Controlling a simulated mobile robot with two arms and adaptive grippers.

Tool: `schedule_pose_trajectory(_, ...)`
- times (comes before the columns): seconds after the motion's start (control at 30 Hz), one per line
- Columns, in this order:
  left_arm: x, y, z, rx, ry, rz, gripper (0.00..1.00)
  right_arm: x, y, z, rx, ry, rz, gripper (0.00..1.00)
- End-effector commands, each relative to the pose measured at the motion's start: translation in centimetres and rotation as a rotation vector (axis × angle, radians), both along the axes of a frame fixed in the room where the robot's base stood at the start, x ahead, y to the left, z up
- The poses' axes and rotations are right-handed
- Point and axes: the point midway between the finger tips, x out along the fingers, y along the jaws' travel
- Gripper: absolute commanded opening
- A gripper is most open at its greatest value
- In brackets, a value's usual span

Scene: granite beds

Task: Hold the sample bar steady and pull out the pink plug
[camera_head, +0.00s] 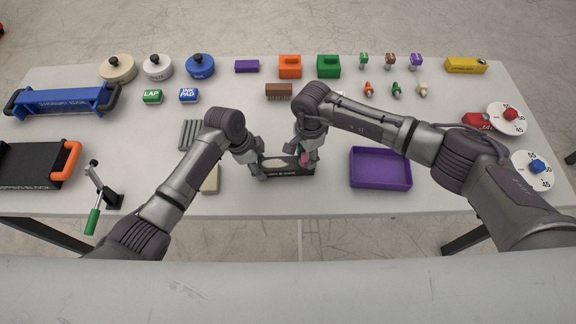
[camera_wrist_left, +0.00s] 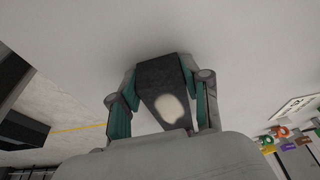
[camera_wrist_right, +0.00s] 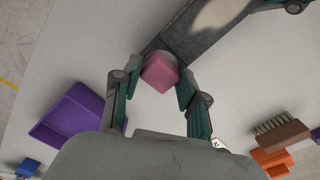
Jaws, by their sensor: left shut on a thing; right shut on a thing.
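The sample bar (camera_head: 287,171) is a dark block with a pale oval patch, lying near the table's front middle. My left gripper (camera_head: 255,168) is shut on its left end; the left wrist view shows the bar (camera_wrist_left: 165,82) between both fingers. The pink plug (camera_head: 304,158) is at the bar's right end. My right gripper (camera_head: 305,152) is shut on it; the right wrist view shows the plug (camera_wrist_right: 160,73) between the fingertips, close to the bar's end. I cannot tell how deep the plug sits in the bar.
A purple tray (camera_head: 380,186) lies right of the bar. A beige block (camera_head: 210,180) and grey ribbed piece (camera_head: 188,135) lie left. A brown brush (camera_head: 279,91) and several coloured blocks, pots and pegs stand behind. A green-handled lever (camera_head: 93,220) is at front left.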

Motion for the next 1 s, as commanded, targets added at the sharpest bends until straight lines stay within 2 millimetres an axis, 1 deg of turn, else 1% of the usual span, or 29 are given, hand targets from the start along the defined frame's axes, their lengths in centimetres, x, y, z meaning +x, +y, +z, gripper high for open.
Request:
schedule_pose_trajectory(0.23, 0.1, 0.0, 0.1, 0.000, -0.002, 0.001, 0.06, 0.0, 0.0, 0.1, 0.000, 0.000, 0.000, 0.00)
schedule_pose_trajectory(0.83, 0.0, 0.0, 0.0, 0.000, -0.001, 0.000, 0.06, 0.0, 0.0, 1.4, 0.001, -0.001, 0.001, 0.00)
schedule_pose_trajectory(1.0, 0.0, 0.0, 0.0, 0.001, -0.001, -0.001, 0.06, 0.1, 0.0, 2.1, 0.000, -0.001, 0.000, 0.00)
